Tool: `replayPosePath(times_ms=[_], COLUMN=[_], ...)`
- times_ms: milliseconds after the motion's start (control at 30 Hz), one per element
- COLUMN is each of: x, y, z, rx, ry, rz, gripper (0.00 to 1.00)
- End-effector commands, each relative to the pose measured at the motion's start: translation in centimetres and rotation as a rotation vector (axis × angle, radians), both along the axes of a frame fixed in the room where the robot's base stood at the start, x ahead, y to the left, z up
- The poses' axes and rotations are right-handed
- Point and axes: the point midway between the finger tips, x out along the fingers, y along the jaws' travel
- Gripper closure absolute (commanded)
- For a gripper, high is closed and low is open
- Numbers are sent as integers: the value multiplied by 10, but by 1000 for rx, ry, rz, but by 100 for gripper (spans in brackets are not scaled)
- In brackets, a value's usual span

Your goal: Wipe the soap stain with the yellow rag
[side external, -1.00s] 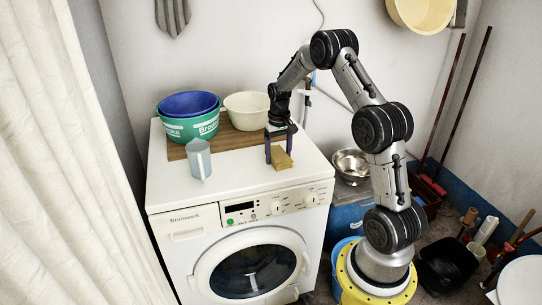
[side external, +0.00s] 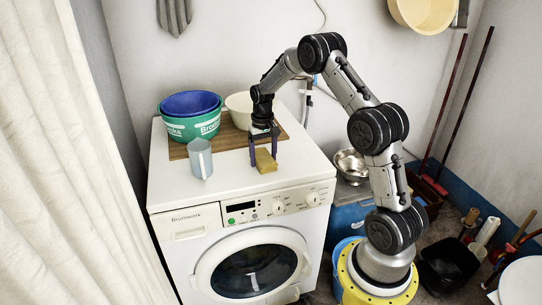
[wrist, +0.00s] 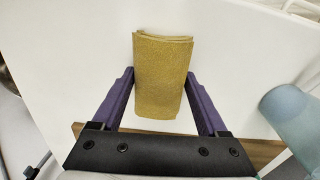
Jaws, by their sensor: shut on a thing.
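The yellow rag (side external: 265,162) is a folded, mustard-coloured cloth over the front part of the washing machine's white top (side external: 225,178). My gripper (side external: 264,158) points down and is shut on the rag, with one purple finger at each side. The wrist view also shows the rag (wrist: 162,80) between the fingers of my gripper (wrist: 160,74). The rag is at or just above the white surface; I cannot tell if it presses on it. I cannot make out a soap stain in either view; the rag and fingers hide part of the top.
A light blue cup (side external: 199,160) stands left of my gripper. Behind it, a blue basin (side external: 190,103) nested in a green one (side external: 195,127) and a cream bowl (side external: 238,108) stand near a wooden board (side external: 230,138). The front of the top is clear.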

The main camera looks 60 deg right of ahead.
Motion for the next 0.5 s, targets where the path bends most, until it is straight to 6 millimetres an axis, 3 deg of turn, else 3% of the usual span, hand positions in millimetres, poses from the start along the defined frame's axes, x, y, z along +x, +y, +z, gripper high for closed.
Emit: replayPosePath(times_ms=[500], x=[3], y=[2], z=[51], rx=[-2], ry=[-4], rz=[1], gripper=[68])
